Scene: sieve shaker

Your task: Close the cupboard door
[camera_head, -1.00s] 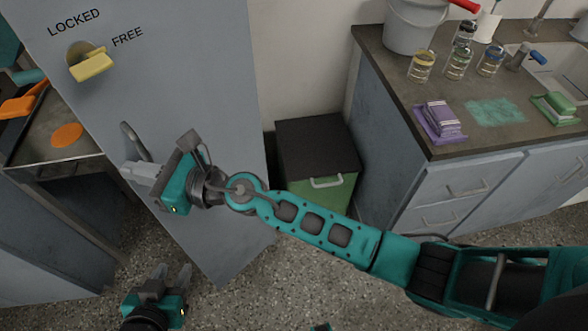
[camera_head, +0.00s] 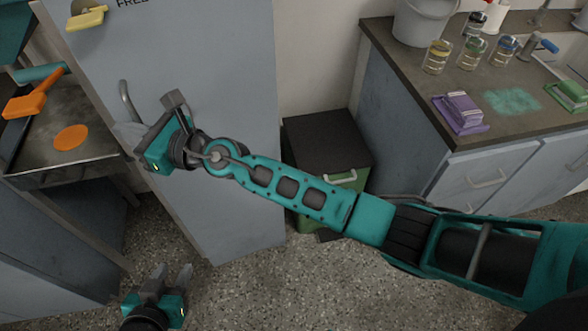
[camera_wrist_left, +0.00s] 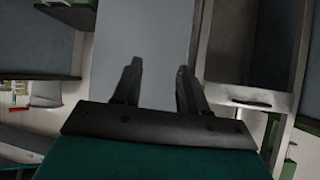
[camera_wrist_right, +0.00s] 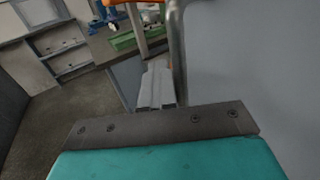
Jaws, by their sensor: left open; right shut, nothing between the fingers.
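The cupboard door (camera_head: 215,100) is a tall blue-grey panel standing in the left half of the head view. My right gripper (camera_head: 126,131) is shut and empty at the handle's lower end. In the right wrist view its closed fingers (camera_wrist_right: 157,84) are just left of the handle (camera_wrist_right: 178,50); I cannot tell whether they touch. My left gripper (camera_head: 172,274) is open and empty, low over the floor below the door. Its spread fingers (camera_wrist_left: 157,80) show in the left wrist view.
A dark-lidded green bin (camera_head: 325,140) stands right of the door, partly behind my right arm. A counter (camera_head: 410,95) with jars, sponges and a bucket is at right. A bench (camera_head: 95,150) with an orange brush (camera_head: 30,100) is at left. Speckled floor (camera_head: 270,285) is clear.

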